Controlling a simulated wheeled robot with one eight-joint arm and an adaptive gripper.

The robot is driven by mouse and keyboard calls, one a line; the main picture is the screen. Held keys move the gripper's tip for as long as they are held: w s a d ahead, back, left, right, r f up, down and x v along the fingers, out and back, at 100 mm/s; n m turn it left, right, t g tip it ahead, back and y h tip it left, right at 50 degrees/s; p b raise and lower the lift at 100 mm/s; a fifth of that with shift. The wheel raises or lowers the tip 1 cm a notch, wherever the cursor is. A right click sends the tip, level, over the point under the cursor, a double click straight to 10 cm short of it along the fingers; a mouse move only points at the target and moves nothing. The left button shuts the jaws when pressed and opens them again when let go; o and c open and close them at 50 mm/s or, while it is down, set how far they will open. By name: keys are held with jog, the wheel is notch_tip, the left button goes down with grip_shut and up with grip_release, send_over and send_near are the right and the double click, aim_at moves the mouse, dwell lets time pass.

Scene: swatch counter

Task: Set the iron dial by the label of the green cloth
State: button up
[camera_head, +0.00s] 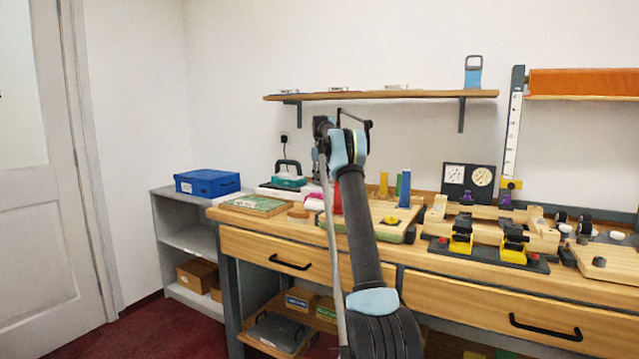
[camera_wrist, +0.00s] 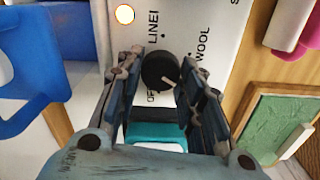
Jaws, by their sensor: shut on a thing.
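The black iron dial (camera_wrist: 158,72) shows in the wrist view on a white panel, with a white mark pointing to the lower right. Around it I read OFF, LINEN and WOOL; another label is cut off at the top. My gripper (camera_wrist: 160,62) has its two fingers on either side of the dial and is shut on it. A teal iron body (camera_wrist: 155,134) shows between the fingers; the iron (camera_head: 288,180) stands on the bench in the head view. Green cloth (camera_wrist: 272,122) lies in a wooden surround at right, with a white label (camera_wrist: 297,141) I cannot read. It is also in the head view (camera_head: 257,204).
An orange lamp (camera_wrist: 124,14) glows on the panel. A blue box (camera_head: 207,183) stands on the grey shelf unit at left. Pink and white things lie beside the panel. The bench right of my arm is crowded with fixtures; a wall shelf (camera_head: 400,94) hangs above.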

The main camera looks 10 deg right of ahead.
jog(key=shift+w+d, duration=0.1)
jog(key=shift+d, duration=0.05)
dwell(0.4)
jog(key=o, duration=1.1)
notch_tip(320, 180, up, 6)
jog(key=shift+r, duration=0.65)
